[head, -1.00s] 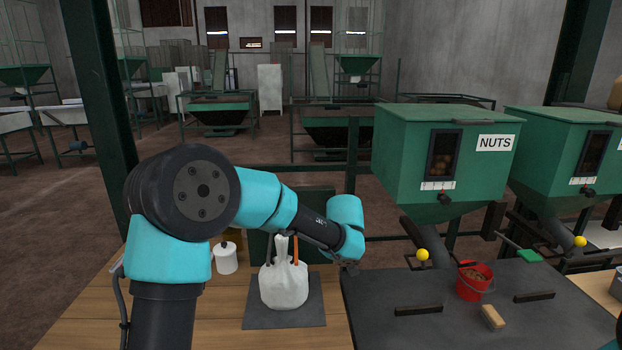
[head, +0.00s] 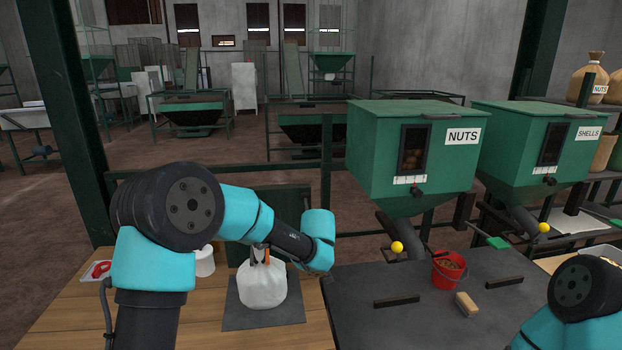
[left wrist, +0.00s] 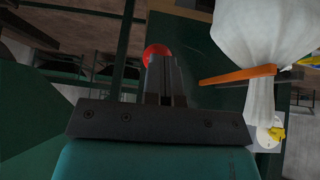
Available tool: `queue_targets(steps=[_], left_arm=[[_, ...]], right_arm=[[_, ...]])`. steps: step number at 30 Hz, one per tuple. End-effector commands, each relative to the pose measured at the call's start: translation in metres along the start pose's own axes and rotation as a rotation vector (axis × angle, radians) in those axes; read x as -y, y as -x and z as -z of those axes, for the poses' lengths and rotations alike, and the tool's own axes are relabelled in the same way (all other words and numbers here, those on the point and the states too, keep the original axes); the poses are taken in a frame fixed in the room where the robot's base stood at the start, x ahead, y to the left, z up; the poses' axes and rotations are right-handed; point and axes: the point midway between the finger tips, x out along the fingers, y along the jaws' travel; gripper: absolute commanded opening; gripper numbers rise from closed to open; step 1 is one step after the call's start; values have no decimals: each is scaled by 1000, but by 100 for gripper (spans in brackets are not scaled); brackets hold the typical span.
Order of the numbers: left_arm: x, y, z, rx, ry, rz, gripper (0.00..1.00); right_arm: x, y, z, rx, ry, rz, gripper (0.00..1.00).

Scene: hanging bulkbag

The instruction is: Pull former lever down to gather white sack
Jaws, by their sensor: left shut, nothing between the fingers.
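The white sack (head: 263,287) stands on a dark mat (head: 237,315) on the wooden bench. My left forearm partly covers its narrow neck. An orange bar (head: 267,256) is beside the neck. In the left wrist view, the white sack (left wrist: 265,35) narrows where the orange bar (left wrist: 238,75) crosses it. My left gripper (left wrist: 160,72) is shut and empty, apart from the sack and bar. A red rounded knob (left wrist: 157,50) shows just beyond its fingertips; I cannot tell whether they touch. The right arm shows at lower right, its gripper out of view.
A green NUTS hopper (head: 410,155) and a SHELLS hopper (head: 540,150) stand at right. A red bucket (head: 447,270) and a wooden brush or block (head: 466,304) sit on the dark tabletop (head: 400,330). A white container (head: 204,262) is behind my left arm.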

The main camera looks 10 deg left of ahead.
Motion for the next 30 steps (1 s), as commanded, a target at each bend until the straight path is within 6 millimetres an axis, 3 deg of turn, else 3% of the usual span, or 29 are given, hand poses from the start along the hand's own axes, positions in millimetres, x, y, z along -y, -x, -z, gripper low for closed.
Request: queue_targets(steps=[5, 14, 24, 30], left_arm=[[1, 1, -2, 7, 0, 2, 0], [-2, 47, 3, -2, -5, -6, 0], [-1, 104, -29, -2, -6, -5, 0], [-1, 125, -41, -2, -6, -5, 0]], right_arm=[[0, 0, 0, 0, 0, 0, 43], [0, 0, 0, 0, 0, 0, 43], [0, 0, 0, 0, 0, 0, 43], [0, 0, 0, 0, 0, 0, 43]])
